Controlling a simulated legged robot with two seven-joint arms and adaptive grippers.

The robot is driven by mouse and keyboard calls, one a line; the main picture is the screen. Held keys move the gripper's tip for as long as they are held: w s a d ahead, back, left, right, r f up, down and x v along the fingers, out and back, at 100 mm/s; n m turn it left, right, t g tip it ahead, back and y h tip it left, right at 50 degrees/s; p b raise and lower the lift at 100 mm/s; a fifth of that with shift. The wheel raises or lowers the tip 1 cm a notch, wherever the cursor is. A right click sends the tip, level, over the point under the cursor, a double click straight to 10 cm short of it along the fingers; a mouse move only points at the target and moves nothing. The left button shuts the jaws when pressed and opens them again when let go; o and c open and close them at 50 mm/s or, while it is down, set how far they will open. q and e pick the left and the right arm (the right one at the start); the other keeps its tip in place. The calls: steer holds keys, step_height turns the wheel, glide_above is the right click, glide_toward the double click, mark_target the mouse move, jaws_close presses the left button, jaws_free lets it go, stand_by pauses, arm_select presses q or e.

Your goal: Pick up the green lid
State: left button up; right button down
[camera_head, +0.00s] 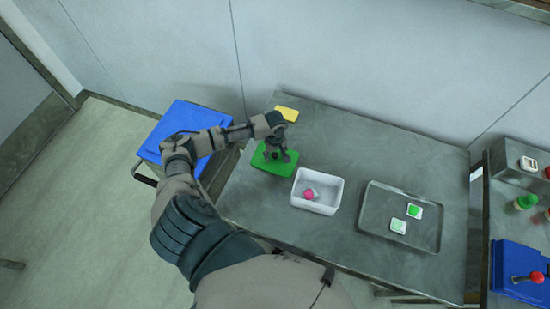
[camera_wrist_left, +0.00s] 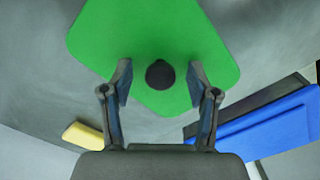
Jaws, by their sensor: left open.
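The green lid (camera_head: 268,161) lies flat on the grey table at its left end in the head view. In the left wrist view the green lid (camera_wrist_left: 150,35) has a round dark knob (camera_wrist_left: 160,74) on it. My left gripper (camera_head: 277,157) is over the lid. In the wrist view its two fingers (camera_wrist_left: 160,85) are open, one on each side of the knob, with a gap on both sides. I cannot tell how far above the lid the fingertips are. My right gripper is not in view.
A metal tray (camera_head: 373,224) holds small white dishes with green contents. A yellow block (camera_head: 287,113) lies behind the lid. A blue-topped stand (camera_head: 183,124) is at the left, and another table (camera_head: 518,205) at the right.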

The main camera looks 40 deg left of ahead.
arm_select(q)
steer(key=shift+f, duration=0.35)
steer(key=shift+s, duration=0.1)
jaws_close()
